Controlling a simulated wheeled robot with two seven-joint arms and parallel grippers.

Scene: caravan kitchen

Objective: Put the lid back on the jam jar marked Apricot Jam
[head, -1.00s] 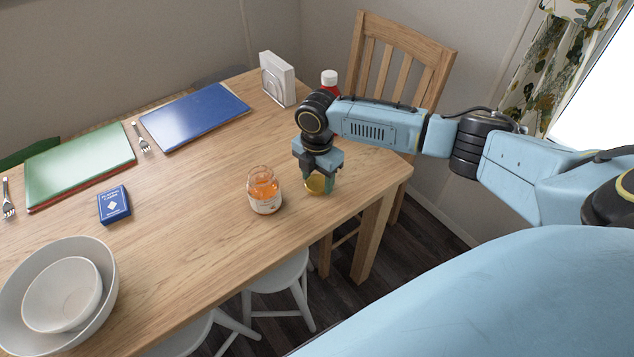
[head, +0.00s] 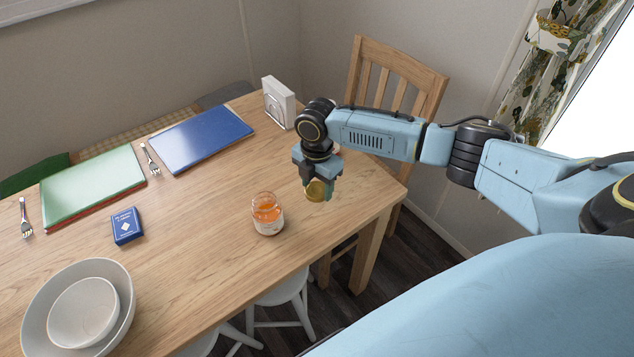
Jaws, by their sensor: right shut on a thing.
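The jam jar (head: 268,216) stands upright and open on the table, with orange jam inside and a pale label too small to read. My right gripper (head: 319,190) is to the right of the jar and points down. It is shut on a gold lid (head: 315,190), held apart from the jar near the table's right end. Whether the lid touches the table is hard to tell. My left gripper is not in view.
The table (head: 200,235) is clear around the jar. A blue card box (head: 127,226), nested bowls (head: 38,318), green and blue placemats (head: 200,138), forks and a napkin holder (head: 279,102) are farther off. A wooden chair (head: 405,75) stands behind my right arm.

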